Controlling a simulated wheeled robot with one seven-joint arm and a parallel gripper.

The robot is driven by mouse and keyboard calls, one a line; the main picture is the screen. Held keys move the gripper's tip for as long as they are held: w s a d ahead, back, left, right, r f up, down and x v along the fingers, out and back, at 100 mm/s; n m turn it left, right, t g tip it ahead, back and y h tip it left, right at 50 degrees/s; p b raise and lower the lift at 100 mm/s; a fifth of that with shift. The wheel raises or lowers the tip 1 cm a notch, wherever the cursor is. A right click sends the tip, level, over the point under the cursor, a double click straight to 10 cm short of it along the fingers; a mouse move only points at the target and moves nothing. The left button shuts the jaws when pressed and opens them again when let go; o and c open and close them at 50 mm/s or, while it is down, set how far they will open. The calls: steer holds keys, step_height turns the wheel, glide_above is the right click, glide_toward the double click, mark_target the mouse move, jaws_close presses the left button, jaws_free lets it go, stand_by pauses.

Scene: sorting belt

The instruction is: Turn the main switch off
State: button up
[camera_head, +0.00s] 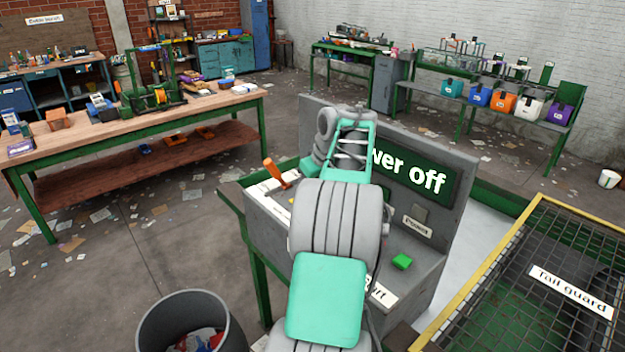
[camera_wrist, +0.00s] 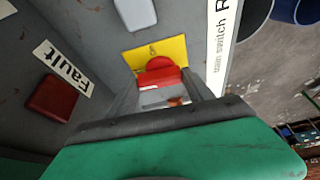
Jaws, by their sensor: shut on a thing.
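The main switch is a red handle (camera_wrist: 161,72) on a yellow plate (camera_wrist: 138,57), set in a grey panel in the wrist view. In the head view my own arm covers the gripper and most of the switch. The dark green sign (camera_head: 418,172) on the console's upright panel shows "...wer off" in white letters, its left part hidden by my arm.
The console also carries an orange lever (camera_head: 277,173), a green button (camera_head: 402,261) and a dark red button (camera_wrist: 53,97) beside a "Fault" label (camera_wrist: 63,68). A mesh tail guard (camera_head: 560,255) stands at the right, a bin (camera_head: 183,305) at the front left, and a workbench (camera_head: 110,128) farther left.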

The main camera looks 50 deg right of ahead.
steer(key=shift+n+p, duration=0.4)
steer(key=shift+p, duration=0.05)
steer(key=o, duration=1.4)
steer(key=shift+c, duration=0.2)
steer(key=p+v, duration=0.1)
steer(key=v, duration=0.6)
steer(key=shift+s+r, duration=0.25)
steer(key=shift+r, duration=0.1)
steer(key=shift+d, duration=0.1)
